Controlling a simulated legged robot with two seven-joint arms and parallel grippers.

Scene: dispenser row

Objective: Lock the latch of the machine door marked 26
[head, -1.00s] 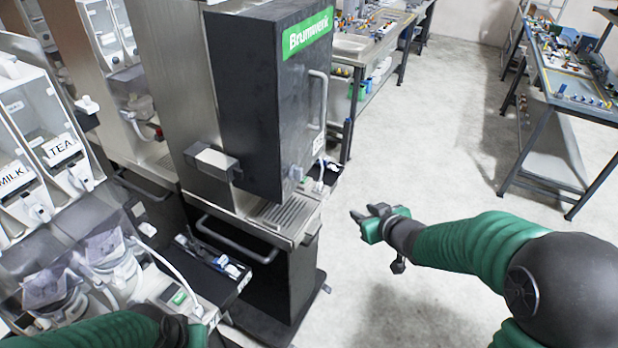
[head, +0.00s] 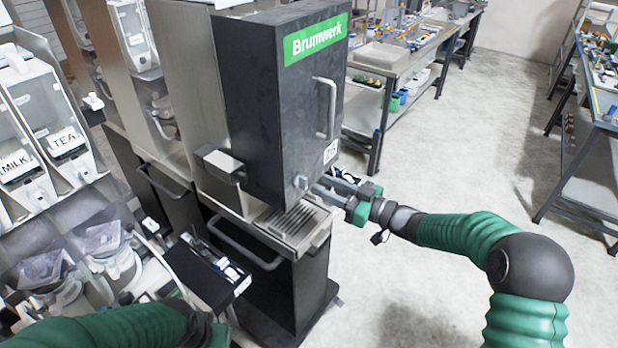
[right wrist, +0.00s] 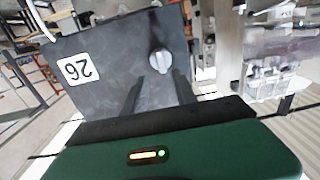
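The dark machine door (head: 285,115) carries a green Brumwerk sign and a white label marked 26 (head: 331,151). The label also shows in the right wrist view (right wrist: 78,69). The latch is a small grey knob (head: 300,182) low on the door, seen face-on in the right wrist view (right wrist: 160,60). My right gripper (head: 318,186) is open and empty, just in front of the door. In the wrist view its two fingers (right wrist: 158,82) point at the knob, which lies between their tips; contact cannot be told. My left gripper (head: 207,330) is at the bottom left, its fingers unclear.
A curved door handle (head: 332,108) sticks out above the latch. A drip tray (head: 294,222) lies below the door. MILK and TEA dispensers (head: 66,140) stand at the left. Workbenches (head: 378,62) stand behind; the floor at the right is open.

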